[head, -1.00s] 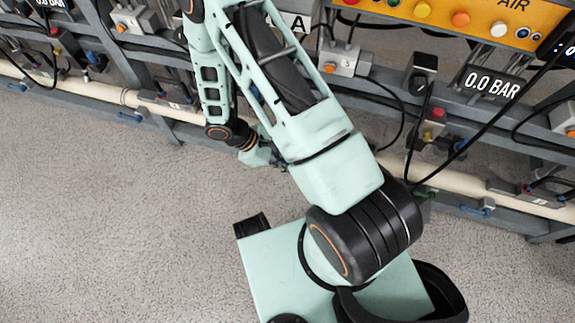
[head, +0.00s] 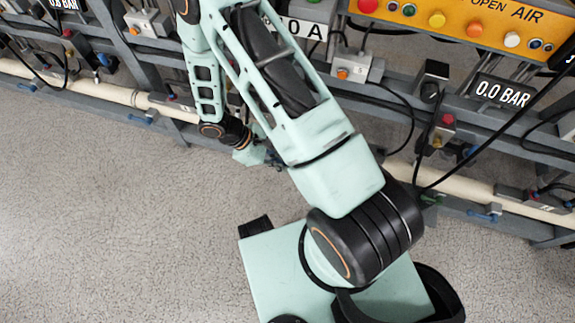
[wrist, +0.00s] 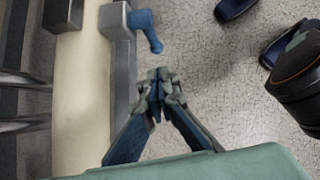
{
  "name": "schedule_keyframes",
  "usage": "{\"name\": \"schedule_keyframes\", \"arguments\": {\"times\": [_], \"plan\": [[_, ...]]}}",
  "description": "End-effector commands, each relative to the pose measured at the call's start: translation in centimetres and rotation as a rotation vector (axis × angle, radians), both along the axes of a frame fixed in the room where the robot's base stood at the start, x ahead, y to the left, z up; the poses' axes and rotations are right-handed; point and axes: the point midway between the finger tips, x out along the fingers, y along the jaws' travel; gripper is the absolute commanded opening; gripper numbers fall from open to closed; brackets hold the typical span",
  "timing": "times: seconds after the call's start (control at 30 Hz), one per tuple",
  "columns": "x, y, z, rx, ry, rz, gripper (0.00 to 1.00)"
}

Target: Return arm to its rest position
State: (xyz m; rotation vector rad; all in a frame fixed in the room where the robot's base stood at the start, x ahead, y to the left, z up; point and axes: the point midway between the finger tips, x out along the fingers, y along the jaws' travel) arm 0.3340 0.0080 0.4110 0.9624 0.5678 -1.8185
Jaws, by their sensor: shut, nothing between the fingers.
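My gripper (wrist: 158,88) is in the middle of the wrist view, over the grey floor. Its fingertips are together with nothing between them. In the head view only a small part of my gripper (head: 274,160) shows past the wrist, and my folded arm hides the rest. The arm stands in front of the press rack and bends down at its far end.
A cream pipe (wrist: 75,90) and a grey rail with a blue handle (wrist: 146,28) run close to the left of the gripper. An orange control panel (head: 470,22) and a 0.0 BAR display (head: 503,93) are at upper right. The floor (head: 100,220) is clear at left.

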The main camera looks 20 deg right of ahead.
Motion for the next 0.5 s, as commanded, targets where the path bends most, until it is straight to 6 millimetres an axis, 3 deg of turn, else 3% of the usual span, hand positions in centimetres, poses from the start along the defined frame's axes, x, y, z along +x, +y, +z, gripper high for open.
{"name": "schedule_keyframes", "arguments": {"times": [0.03,0.2,0.5], "plan": [[0.5,0.9,1.6,0.002,-0.005,0.002,0.00],[1.5,3.3,4.6,0.003,-0.003,0.001,0.00],[2.5,5.6,7.4,0.000,0.000,0.001,0.00]]}}
